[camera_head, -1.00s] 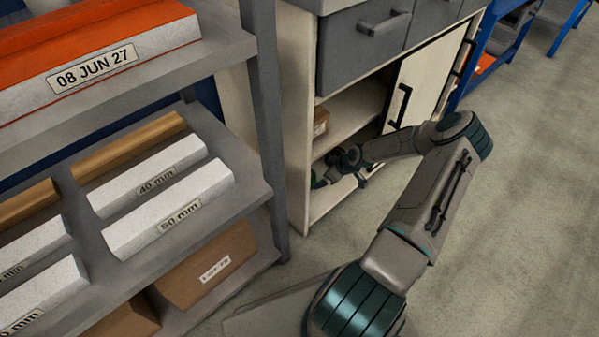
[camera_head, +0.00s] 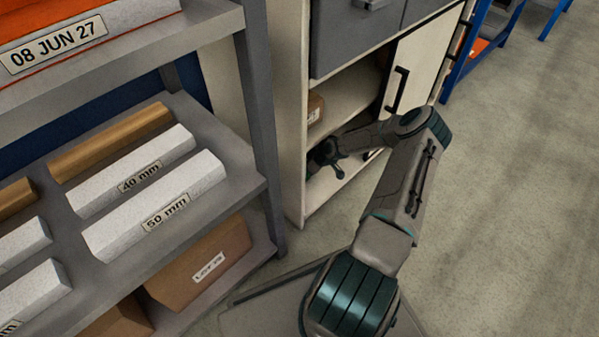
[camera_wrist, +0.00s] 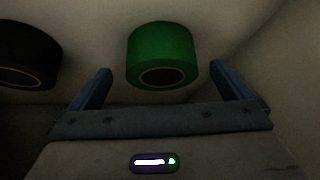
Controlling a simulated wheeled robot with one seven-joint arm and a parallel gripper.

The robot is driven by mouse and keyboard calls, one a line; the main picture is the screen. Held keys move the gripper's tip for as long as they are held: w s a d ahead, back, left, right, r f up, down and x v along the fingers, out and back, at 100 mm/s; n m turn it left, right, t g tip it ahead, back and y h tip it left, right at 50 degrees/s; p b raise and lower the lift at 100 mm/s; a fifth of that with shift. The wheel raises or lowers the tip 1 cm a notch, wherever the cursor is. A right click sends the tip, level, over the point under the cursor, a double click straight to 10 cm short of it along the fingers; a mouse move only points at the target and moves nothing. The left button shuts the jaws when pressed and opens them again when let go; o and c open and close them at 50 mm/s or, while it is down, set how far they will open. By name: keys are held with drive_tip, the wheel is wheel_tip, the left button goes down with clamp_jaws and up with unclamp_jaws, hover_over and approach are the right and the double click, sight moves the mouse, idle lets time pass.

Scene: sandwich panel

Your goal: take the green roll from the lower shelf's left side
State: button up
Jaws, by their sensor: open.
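The green roll (camera_wrist: 162,54) stands ahead of my gripper in the wrist view, roughly centred between the two blue fingers. My gripper (camera_wrist: 160,90) is open, with one finger on each side of the roll's near end, and nothing is clamped. I cannot tell whether the fingertips are level with the roll. In the head view my gripper (camera_head: 322,158) reaches into the left part of the cabinet's lower shelf (camera_head: 322,190).
A black roll (camera_wrist: 28,58) is left of the green one. The cabinet's side wall (camera_head: 292,130) is close left of my arm. A cardboard box (camera_head: 315,108) sits on the shelf above. The sliding door (camera_head: 425,62) covers the right side. A grey rack (camera_head: 262,110) stands at left.

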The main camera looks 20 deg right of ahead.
drive_tip(key=b+x, duration=0.2)
drive_tip(key=x, duration=0.3)
drive_tip(key=shift+a+r+b, duration=0.1)
drive_tip(key=shift+b, duration=0.3)
drive_tip(key=shift+r, duration=0.1)
drive_tip(key=c, duration=0.9)
drive_tip(key=shift+c, duration=0.2)
drive_tip(key=shift+r, duration=0.15)
